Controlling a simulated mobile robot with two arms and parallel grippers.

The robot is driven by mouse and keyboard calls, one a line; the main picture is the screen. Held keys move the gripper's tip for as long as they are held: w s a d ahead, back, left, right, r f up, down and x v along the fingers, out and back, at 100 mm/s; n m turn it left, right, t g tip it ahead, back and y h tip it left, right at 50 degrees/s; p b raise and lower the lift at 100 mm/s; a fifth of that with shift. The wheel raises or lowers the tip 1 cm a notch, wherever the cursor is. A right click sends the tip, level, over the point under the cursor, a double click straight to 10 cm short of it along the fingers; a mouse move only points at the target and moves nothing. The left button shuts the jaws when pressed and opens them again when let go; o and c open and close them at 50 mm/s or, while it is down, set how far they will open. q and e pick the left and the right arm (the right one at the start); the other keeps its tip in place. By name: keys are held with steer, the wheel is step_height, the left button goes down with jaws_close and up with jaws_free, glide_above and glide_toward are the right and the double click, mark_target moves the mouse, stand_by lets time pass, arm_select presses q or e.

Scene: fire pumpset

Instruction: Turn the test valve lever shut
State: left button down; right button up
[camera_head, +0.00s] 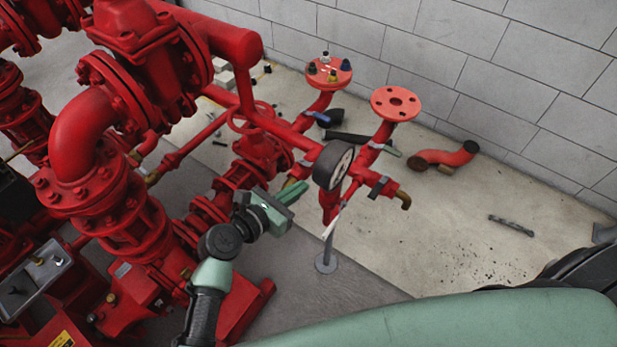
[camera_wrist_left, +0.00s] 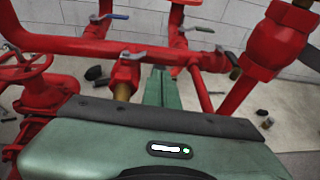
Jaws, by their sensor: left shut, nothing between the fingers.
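The red pipework carries several small levers, and I cannot tell for certain which is the test valve lever. In the left wrist view a grey lever (camera_wrist_left: 125,54) sits on a red valve with a brass outlet (camera_wrist_left: 123,90), just left of my fingers. In the head view my left gripper (camera_head: 295,190) is shut and empty, beside the red manifold and left of the round gauge (camera_head: 334,166). In the wrist view its green fingers (camera_wrist_left: 160,82) are together, apparently apart from that lever. Other levers are a blue-handled one (camera_wrist_left: 115,16) and a grey one (camera_wrist_left: 197,28). My right gripper is out of view.
Large red pump pipes (camera_head: 110,200) fill the left side. Two flanged risers (camera_head: 397,104) stand behind the gauge, near a block wall (camera_head: 480,70). A loose red elbow (camera_head: 442,158) lies on the floor. The floor at right is mostly clear.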

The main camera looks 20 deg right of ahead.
arm_select(q)
steer(key=w+d, duration=0.2)
steer(key=d, duration=0.1)
steer(key=shift+w+d, duration=0.1)
steer(key=shift+d, duration=0.1)
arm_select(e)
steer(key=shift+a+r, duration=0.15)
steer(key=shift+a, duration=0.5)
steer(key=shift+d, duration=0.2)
